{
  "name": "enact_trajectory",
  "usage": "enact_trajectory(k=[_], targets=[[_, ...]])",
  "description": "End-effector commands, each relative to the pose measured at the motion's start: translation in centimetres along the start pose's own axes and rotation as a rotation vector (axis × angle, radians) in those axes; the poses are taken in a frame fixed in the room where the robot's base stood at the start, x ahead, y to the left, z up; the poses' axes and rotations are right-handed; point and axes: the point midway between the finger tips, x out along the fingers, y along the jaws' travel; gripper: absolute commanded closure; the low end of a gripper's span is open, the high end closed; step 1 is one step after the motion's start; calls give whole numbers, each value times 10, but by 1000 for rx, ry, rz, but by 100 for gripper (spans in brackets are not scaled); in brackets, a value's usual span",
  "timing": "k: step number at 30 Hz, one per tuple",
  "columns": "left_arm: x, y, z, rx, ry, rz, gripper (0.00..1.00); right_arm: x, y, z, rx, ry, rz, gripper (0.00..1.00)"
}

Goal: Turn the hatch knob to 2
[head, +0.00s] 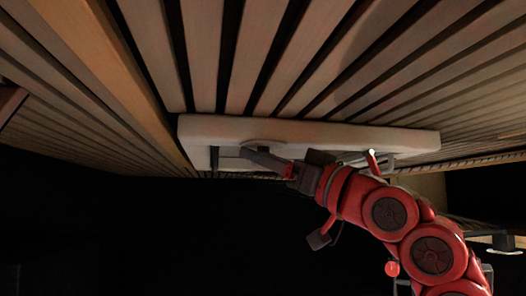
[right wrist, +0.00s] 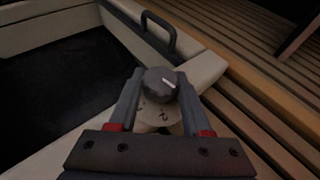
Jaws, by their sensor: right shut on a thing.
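The hatch knob (right wrist: 160,84) is a dark grey round knob with a white pointer line that points to the right and slightly down in the right wrist view. Below it in that view is a pale dial plate (right wrist: 150,112) with small dark marks; one looks like a 2, near the bottom, away from the pointer. My right gripper (right wrist: 159,78) is shut on the knob, one finger on each side. In the head view my right gripper (head: 254,154) reaches up to the pale hatch frame (head: 310,133), where its fingers hide most of the knob. My left gripper is not in view.
The hatch frame is set in a slatted wooden ceiling (head: 205,50). A black handle (right wrist: 158,22) stands on the frame beyond the knob. The dark hatch panel (right wrist: 50,80) lies to its left. Below the ceiling the head view is mostly dark.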

Motion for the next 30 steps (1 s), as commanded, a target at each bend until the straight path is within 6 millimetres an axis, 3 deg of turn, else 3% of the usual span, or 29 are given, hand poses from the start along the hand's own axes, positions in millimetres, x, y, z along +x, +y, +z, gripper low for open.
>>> enact_trajectory(k=[1, 15, 21, 30], targets=[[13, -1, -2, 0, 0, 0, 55, 2, 5, -6, 22, -1, -33, 100], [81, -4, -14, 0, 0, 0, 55, 3, 2, -6, 161, 0, -378, 100], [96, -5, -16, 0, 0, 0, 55, 3, 2, -4, 193, 1, -455, 100], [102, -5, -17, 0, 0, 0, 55, 1, 0, -1, 204, -1, -501, 100]])
